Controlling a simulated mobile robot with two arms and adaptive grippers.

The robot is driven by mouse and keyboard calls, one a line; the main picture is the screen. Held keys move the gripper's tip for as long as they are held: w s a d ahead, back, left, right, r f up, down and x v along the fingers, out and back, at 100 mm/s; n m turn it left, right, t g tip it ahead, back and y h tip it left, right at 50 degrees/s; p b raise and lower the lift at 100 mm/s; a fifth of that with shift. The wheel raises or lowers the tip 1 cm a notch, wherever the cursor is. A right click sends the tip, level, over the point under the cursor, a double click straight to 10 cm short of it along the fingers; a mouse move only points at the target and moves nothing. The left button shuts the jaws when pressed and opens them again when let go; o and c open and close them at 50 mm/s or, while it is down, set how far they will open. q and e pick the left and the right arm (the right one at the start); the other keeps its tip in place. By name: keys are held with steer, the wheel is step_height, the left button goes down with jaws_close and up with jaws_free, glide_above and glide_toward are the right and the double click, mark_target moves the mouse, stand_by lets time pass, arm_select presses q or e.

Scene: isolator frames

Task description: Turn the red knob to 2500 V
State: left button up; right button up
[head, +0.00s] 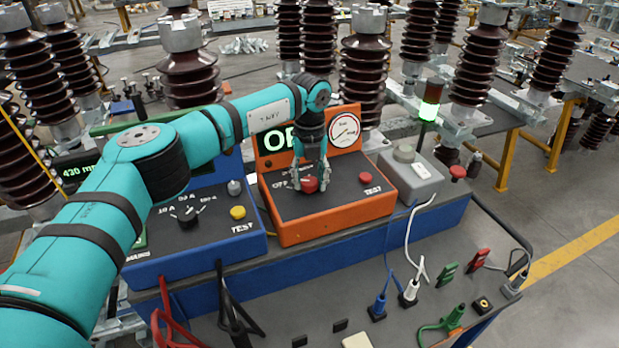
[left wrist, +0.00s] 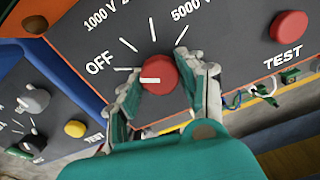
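The red knob (left wrist: 162,74) is on the dark sloping panel of the orange box (head: 337,225). In the left wrist view its white pointer mark points left, near the OFF label (left wrist: 99,63). Labels 1000 V (left wrist: 100,20) and 5000 V (left wrist: 193,10) show around it; the label between them is cut off. My left gripper (head: 311,182) is at the knob, one finger on each side. Whether both fingers press on it is not clear. The green display (head: 279,138) begins with "O"; my gripper hides part of it. My right gripper is not in view.
A red TEST button (head: 365,178) sits right of the knob on the same panel. A blue box (head: 196,240) with a black knob and yellow button stands to the left. Cables and plugs lie in front.

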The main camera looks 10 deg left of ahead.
arm_select(q)
steer(key=c, duration=0.4)
steer(key=m+b, duration=0.1)
steer(key=m, duration=0.1)
steer(key=shift+f+m+b, duration=0.1)
steer(key=shift+m+b, duration=0.2)
steer(key=shift+b, duration=0.05)
steer(key=m+b, duration=0.1)
steer(key=m, duration=0.2)
steer(key=shift+m, duration=0.3)
steer(key=m+b, duration=0.1)
steer(key=m, duration=0.4)
steer(key=shift+r+m+b, duration=0.2)
steer(key=shift+m+b, duration=0.15)
steer(key=shift+m, duration=1.85)
